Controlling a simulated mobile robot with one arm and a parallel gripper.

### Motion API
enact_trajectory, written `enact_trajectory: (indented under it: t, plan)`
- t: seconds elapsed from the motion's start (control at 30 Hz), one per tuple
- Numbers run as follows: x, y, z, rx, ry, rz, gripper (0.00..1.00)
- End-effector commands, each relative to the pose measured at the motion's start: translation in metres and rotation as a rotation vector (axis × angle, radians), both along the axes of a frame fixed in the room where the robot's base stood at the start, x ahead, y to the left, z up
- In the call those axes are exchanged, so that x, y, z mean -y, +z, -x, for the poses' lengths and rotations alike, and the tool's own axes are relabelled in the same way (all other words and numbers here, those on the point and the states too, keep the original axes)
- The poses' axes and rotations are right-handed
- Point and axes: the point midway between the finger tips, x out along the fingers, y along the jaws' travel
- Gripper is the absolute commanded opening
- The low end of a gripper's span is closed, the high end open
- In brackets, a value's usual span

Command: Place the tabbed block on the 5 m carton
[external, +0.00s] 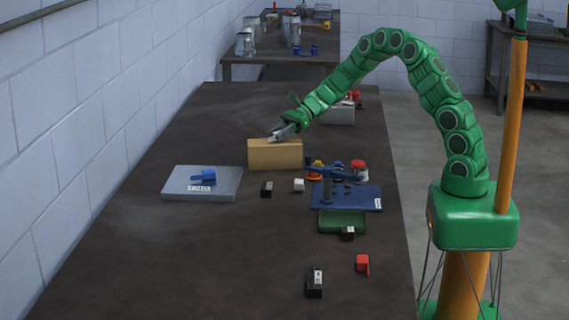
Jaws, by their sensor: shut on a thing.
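A tan carton (262,157) stands on the dark table near the middle, and I cannot read any marking on it. My gripper (277,135) is at the carton's top, near the middle of its upper edge. It is shut on a small grey piece, mostly hidden by the jaws. I cannot make out a tab on it, nor whether it touches the carton.
Left of the carton is a grey slab (225,188) with a blue piece (205,178). Right are a blue fixture (365,197), a green tray (340,222) and a red-topped container (358,170). Small blocks, including a red one (362,263), lie in front. The left foreground is clear.

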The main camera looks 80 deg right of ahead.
Motion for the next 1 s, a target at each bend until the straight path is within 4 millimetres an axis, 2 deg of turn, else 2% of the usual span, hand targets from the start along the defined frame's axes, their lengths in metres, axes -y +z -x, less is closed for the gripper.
enact_trajectory:
  t: [0.1,0.13,0.27,0.67,1.0]
  plan:
    - [0.0,-0.003,0.0,0.0,0.001,0.0,0.05]
    - [0.0,-0.003,0.0,0.0,0.0,0.0,0.4]
    - [0.0,-0.003,0.0,0.0,0.0,0.0,0.6]
    - [0.001,0.001,0.001,0.0,-0.001,0.001,0.61]
    - [0.037,0.022,0.036,0.001,-0.002,0.0,0.61]
